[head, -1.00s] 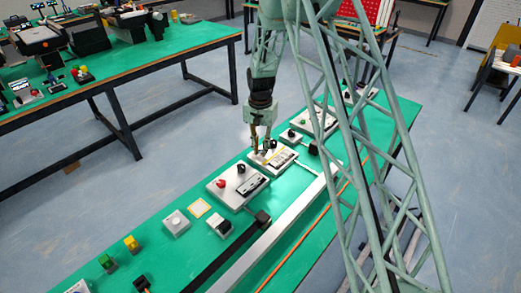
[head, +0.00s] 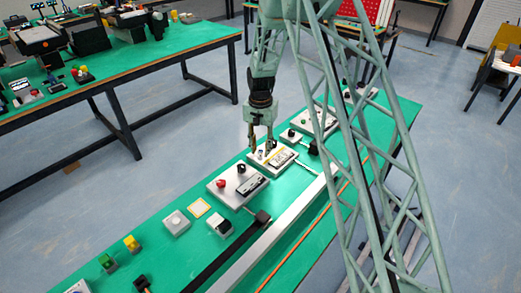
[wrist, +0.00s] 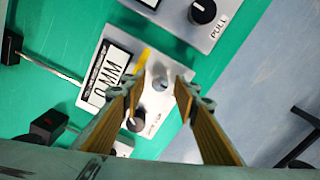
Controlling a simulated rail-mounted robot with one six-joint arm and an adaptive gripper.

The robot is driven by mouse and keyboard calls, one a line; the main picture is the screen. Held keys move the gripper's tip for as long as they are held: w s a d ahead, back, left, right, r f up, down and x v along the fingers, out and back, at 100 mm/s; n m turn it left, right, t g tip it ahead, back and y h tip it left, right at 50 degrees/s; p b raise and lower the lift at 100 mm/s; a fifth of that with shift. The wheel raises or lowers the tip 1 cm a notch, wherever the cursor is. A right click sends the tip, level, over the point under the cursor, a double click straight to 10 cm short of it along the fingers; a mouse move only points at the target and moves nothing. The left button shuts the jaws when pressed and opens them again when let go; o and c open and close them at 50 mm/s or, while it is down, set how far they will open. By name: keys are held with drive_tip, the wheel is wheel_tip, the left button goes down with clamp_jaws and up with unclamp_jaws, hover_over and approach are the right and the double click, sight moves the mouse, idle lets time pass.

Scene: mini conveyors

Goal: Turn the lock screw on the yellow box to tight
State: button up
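A light grey box with a yellow stripe (wrist: 144,60) lies under my gripper in the wrist view; it also shows in the head view (head: 283,171). Its face has a white display reading "0 MM" (wrist: 109,71), a black knob (wrist: 136,124) and a small round silver-grey screw (wrist: 160,84). My gripper (wrist: 160,88) is open, with its two fingertips on either side of the screw and apart from each other. I cannot tell whether a fingertip touches it. In the head view my gripper (head: 260,151) points down over the box's left end.
A box with a red button and black knob (head: 238,184) stands nearby, and a small box with a black knob (head: 290,137) stands beyond. A rail (head: 300,198) runs along the green bench. A black block (wrist: 47,124) lies near the box.

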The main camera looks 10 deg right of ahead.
sight(260, 151)
wheel_tip(260, 151, up, 12)
idle(0.8)
idle(0.3)
drive_tip(key=s+r+n+t, duration=0.1)
drive_tip(key=s+r+n, duration=0.1)
drive_tip(key=s+r, duration=1.1)
drive_tip(key=s+r+n+t, duration=0.1)
drive_tip(key=s+r, duration=1)
drive_tip(key=r, duration=0.4)
drive_tip(key=s+r+n+t, duration=0.1)
drive_tip(key=s+r+n, duration=0.1)
drive_tip(key=s, duration=1.4)
drive_tip(key=s+r+n+t, duration=0.1)
drive_tip(key=s+r, duration=0.2)
drive_tip(key=s, duration=1.3)
drive_tip(key=shift+s+a+r+n, duration=0.2)
drive_tip(key=shift+s+n, duration=0.1)
drive_tip(key=shift+n, duration=0.1)
